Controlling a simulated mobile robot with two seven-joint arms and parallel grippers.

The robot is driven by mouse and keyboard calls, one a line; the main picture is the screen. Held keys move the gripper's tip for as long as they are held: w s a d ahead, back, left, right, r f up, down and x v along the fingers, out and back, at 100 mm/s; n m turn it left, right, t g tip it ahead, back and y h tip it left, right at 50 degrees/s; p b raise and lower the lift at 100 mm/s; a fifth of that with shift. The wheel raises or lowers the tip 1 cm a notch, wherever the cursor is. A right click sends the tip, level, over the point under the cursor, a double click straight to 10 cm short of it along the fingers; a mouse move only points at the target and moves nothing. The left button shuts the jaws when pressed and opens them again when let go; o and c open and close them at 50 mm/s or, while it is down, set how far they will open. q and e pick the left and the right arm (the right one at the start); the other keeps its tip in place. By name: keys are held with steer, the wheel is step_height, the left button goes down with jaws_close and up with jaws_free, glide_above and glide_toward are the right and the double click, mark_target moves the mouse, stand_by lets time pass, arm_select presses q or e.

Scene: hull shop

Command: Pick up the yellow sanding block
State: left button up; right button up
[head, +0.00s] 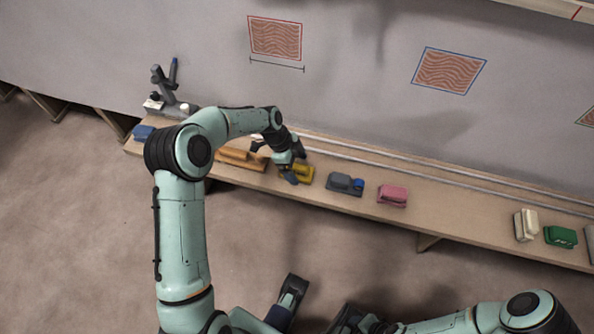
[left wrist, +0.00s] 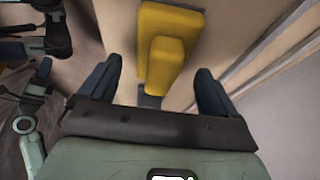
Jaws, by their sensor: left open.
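The yellow sanding block (head: 303,173) lies on the long wooden shelf, partly hidden behind my left gripper in the head view. In the left wrist view the yellow sanding block (left wrist: 166,48) is a flat base with a raised grip on top, ahead of and between the two fingers. My left gripper (left wrist: 155,88) is open and empty, with dark fingers spread on either side of the block's near end. In the head view the left gripper (head: 294,166) is right at the block. Contact cannot be told. My right arm shows at the bottom right; its fingertips cannot be made out.
On the shelf (head: 455,216), an orange-brown block (head: 240,160) is left of the yellow one. A grey block (head: 343,183) with a blue part and a pink block (head: 393,195) are to the right. Cream (head: 526,225) and green (head: 560,237) blocks lie farther right. Rails run along the wall side.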

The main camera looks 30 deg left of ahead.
mark_target(299, 166)
arm_select(q)
steer(key=shift+x, duration=1.15)
steer(key=shift+a, duration=0.1)
steer(key=c, duration=1.2)
arm_select(e)
steer(key=shift+w+d+f, duration=0.1)
steer(key=shift+w+f, duration=0.1)
steer(key=shift+w, duration=0.05)
arm_select(q)
steer(key=shift+r, duration=0.1)
step_height(299, 166, up, 20)
steer(key=p, duration=0.3)
arm_select(e)
steer(key=shift+g, duration=0.4)
steer(key=s+r, duration=0.2)
steer(key=r, duration=0.1)
steer(key=shift+s+a, duration=0.25)
steer(key=shift+a, duration=0.15)
